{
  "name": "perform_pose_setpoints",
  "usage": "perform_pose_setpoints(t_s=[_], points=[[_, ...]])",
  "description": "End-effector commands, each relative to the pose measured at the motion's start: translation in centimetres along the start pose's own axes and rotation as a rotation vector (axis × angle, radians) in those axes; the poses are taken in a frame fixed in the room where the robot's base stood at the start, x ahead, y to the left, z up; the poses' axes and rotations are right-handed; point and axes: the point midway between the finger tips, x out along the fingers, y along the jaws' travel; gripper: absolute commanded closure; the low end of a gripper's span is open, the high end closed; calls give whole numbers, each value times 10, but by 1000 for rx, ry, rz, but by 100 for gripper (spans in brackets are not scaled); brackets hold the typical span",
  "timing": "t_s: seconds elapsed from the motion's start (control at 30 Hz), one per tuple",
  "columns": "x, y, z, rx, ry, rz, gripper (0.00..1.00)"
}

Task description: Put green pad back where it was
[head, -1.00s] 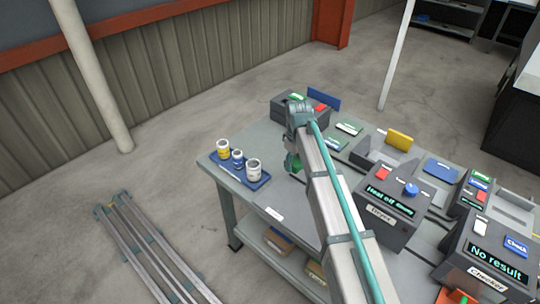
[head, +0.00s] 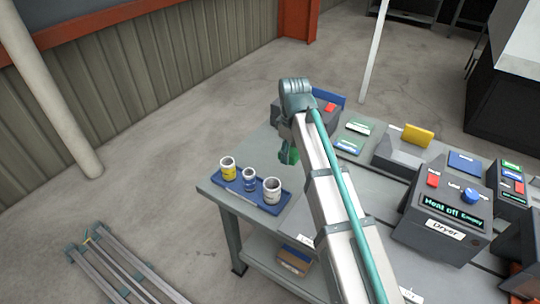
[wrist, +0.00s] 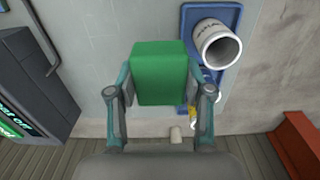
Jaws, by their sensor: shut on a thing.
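The green pad (wrist: 160,72) is a green block between the two fingers of my gripper (wrist: 160,90) in the wrist view. My gripper is shut on it. In the head view the green pad (head: 288,154) shows at the end of my arm, in the air over the table's left part, behind the blue tray. My wrist and arm hide part of the dark box at the back.
The blue tray (head: 228,196) holds a yellow-labelled, a blue-labelled and a white can near the table's left edge. The dryer (head: 446,215) reads "Heat off Empty". A yellow pad (head: 417,136) stands on a grey block; a blue pad (head: 465,162) lies at the right.

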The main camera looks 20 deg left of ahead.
Motion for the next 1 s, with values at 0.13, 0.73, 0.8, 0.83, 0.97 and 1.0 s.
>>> perform_pose_setpoints(t_s=[0.13, 0.73, 0.8, 0.83, 0.97, 1.0], points=[[8, 17, -22, -7, -2, -2, 82], [82, 73, -100, -5, -1, -1, 82], [86, 74, -101, -5, 0, 0, 82], [87, 74, -102, -5, 0, 0, 82], [92, 77, -106, -5, 0, 0, 82], [95, 79, -108, -5, 0, 0, 82]])
